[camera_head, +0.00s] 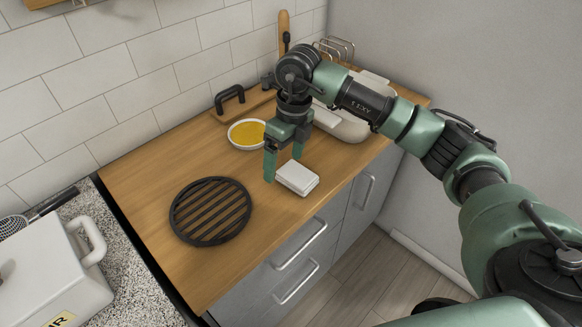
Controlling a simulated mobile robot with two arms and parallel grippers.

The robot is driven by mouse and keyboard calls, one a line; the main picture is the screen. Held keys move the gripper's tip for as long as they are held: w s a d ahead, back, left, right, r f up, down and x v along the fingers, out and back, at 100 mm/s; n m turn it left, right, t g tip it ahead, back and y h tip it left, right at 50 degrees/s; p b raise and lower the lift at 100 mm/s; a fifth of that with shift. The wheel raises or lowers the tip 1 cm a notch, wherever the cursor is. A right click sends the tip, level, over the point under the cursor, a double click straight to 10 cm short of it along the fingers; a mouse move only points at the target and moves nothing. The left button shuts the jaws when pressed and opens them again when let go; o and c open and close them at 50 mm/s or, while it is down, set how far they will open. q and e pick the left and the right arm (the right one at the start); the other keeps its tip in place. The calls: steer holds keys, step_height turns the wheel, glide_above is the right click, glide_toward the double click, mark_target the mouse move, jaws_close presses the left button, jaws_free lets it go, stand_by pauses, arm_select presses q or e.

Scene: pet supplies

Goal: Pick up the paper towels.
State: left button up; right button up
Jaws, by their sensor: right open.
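A small white block, which looks like the stack of paper towels (300,180), lies flat on the wooden counter near its front edge. My right gripper (283,169) points down just behind and left of the stack. Its green fingers are apart with nothing visible between them. One fingertip is beside the stack's left end and the other is at its far side, partly hidden by it. I cannot tell whether either touches the stack. My left gripper is not in view.
A round black slatted trivet (210,211) lies left of the stack. Behind the gripper are a white-rimmed dish with yellow contents (246,134) and a white container (347,126). A white box with a handle (52,275) stands on the speckled counter at left.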

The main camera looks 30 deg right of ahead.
mark_target(297, 173)
steer(key=shift+h, duration=0.8)
steer(key=d, duration=0.4)
steer(key=shift+w+r, duration=0.2)
steer(key=shift+r, duration=0.1)
steer(key=shift+s+f+p, duration=0.1)
steer(key=shift+f+p, duration=0.3)
steer(key=shift+f, duration=0.45)
steer(key=shift+f+p, duration=0.3)
steer(key=shift+f, duration=0.1)
step_height(297, 173, down, 4)
steer(key=shift+a+r+p, duration=0.15)
steer(key=shift+p, duration=0.65)
steer(key=shift+f, duration=0.5)
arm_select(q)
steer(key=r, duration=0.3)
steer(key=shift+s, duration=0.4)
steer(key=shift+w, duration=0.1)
arm_select(e)
steer(key=shift+c, duration=0.3)
steer(key=c, duration=1.4)
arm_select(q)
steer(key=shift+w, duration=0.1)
arm_select(e)
steer(key=shift+o, duration=0.2)
